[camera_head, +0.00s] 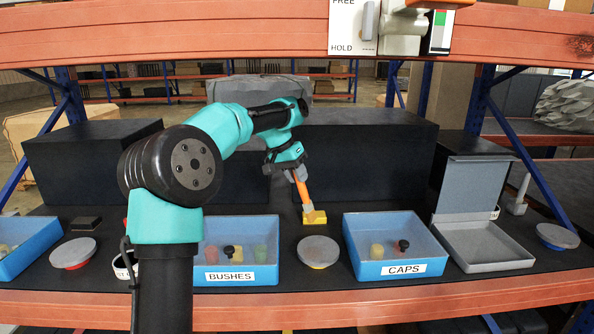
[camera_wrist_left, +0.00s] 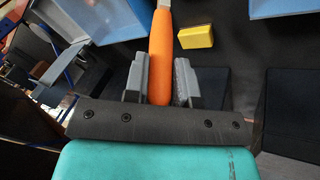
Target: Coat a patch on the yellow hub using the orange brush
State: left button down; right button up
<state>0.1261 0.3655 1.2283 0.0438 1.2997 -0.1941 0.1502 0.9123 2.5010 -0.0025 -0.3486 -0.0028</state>
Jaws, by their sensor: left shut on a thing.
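My left gripper (camera_head: 298,174) is shut on the orange brush (camera_head: 302,190), whose handle (camera_wrist_left: 160,60) stands between the two fingers in the left wrist view. The brush points down, slightly tilted, over the dark shelf. A yellow block (camera_head: 314,217) lies at its lower end in the head view; in the wrist view the block (camera_wrist_left: 196,37) shows beside the handle, and I cannot tell whether they touch. A grey-topped disc with a yellow rim (camera_head: 318,252), which looks like the yellow hub, sits on the shelf in front of the block, apart from the brush. My right gripper is not in view.
Blue bins marked BUSHES (camera_head: 230,276) and CAPS (camera_head: 402,269) flank the yellow-rimmed disc. Red-rimmed (camera_head: 73,253) and blue-rimmed (camera_head: 558,237) discs stand farther out. An open grey lidded box (camera_head: 490,247) is at right. Dark boxes (camera_head: 368,165) stand behind; an orange beam (camera_head: 400,310) runs in front.

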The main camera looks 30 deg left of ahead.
pick_arm(q)
jog(key=shift+r, duration=0.5)
jog(key=shift+f, duration=0.15)
